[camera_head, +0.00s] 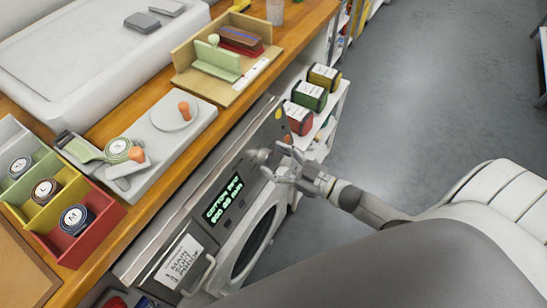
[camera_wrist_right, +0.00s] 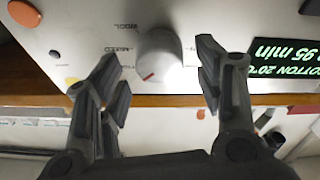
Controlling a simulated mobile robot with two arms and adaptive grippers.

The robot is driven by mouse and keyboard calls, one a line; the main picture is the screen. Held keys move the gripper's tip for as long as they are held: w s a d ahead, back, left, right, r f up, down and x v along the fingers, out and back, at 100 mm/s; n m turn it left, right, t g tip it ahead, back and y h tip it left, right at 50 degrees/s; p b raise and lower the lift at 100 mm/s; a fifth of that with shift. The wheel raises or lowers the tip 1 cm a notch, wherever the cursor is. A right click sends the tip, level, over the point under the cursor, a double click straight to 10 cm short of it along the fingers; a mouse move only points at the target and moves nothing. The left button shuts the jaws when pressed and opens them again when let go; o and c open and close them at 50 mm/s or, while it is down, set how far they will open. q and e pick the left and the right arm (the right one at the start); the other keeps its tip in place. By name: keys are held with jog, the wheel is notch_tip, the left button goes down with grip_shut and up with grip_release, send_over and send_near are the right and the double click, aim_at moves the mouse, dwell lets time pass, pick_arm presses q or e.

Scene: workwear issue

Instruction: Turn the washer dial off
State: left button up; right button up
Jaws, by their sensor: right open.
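The washer (camera_head: 190,225) stands under the wooden counter, with a lit green display (camera_head: 222,199) that reads COTTON and 95 min. Its grey round dial (camera_wrist_right: 158,55) is in the right wrist view, with a red mark on its lower-left side in that picture. Printed words such as WOOL and MIXED are beside it, upside down. My right gripper (camera_wrist_right: 160,72) is open, with one finger on each side of the dial; contact cannot be told. In the head view the right gripper (camera_head: 282,167) is at the washer's front panel and partly covers the dial area. My left gripper is not in view.
The counter (camera_head: 135,222) above holds a colored compartment tray (camera_head: 103,208) and a wooden rack (camera_head: 228,92). Shelves with colored boxes (camera_head: 309,96) stand beyond the washer. An orange button (camera_wrist_right: 24,13) is on the panel. The grey floor (camera_head: 430,80) is clear to the right.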

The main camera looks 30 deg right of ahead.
jog(key=shift+w+a, duration=0.25)
jog(key=shift+w, duration=0.2)
jog(key=c, duration=1)
jog(key=shift+n, duration=0.4)
jog(key=n, duration=0.2)
jog(key=n+g+y, duration=0.1)
jog(key=n, duration=0.1)
jog(key=shift+d+y, duration=0.1)
jog(key=shift+y, duration=0.2)
jog(key=n+g, duration=0.1)
jog(key=n, duration=0.2)
jog(key=n+g, duration=0.1)
jog(key=n, duration=0.1)
jog(key=shift+r+n+y, duration=0.1)
jog(key=shift+n+y, duration=0.3)
